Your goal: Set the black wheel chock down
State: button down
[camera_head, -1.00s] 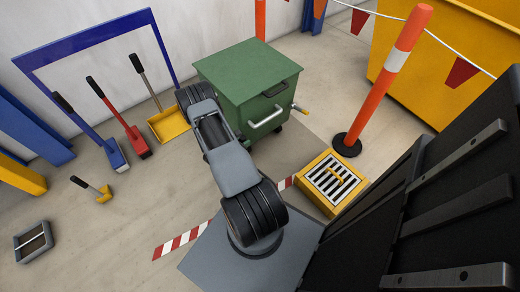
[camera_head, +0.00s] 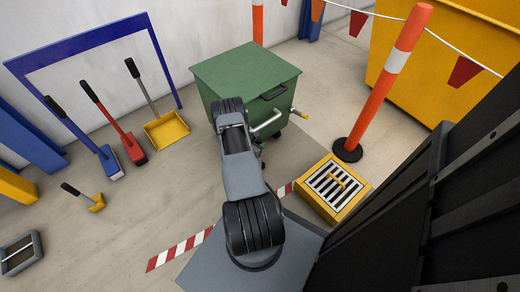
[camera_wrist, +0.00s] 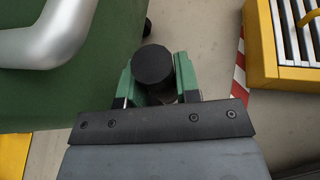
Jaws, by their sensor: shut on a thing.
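In the wrist view my gripper (camera_wrist: 160,85) has its green fingers shut on a black, blunt-ended thing, taken as the black wheel chock (camera_wrist: 153,64). Only its rounded, faceted end shows; the rest is hidden, so I cannot see a wedge shape. It is held over the concrete floor, close to the right of the green bin (camera_wrist: 70,95). I cannot tell its height above the floor. In the head view my own arm hides the gripper and the held thing, in front of the green bin (camera_head: 245,72).
A yellow-framed floor grate (camera_head: 333,188) lies right of the bin, beside an orange post (camera_head: 385,85). Red-white tape (camera_head: 180,250) crosses the floor. Brushes, a yellow dustpan (camera_head: 166,131) and a grey frame (camera_head: 20,254) are at left.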

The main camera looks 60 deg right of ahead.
jog(key=shift+d+f+b, duration=0.15)
jog(key=shift+f+b, duration=0.2)
jog(key=shift+f, duration=0.55)
jog(key=shift+d+f+b, duration=0.1)
jog(key=shift+f+b, duration=0.2)
jog(key=shift+f, duration=0.65)
jog(key=c, duration=1.3)
grip_release()
jog(key=shift+s+f, duration=0.1)
jog(key=shift+f, duration=0.05)
jog(key=o, duration=0.5)
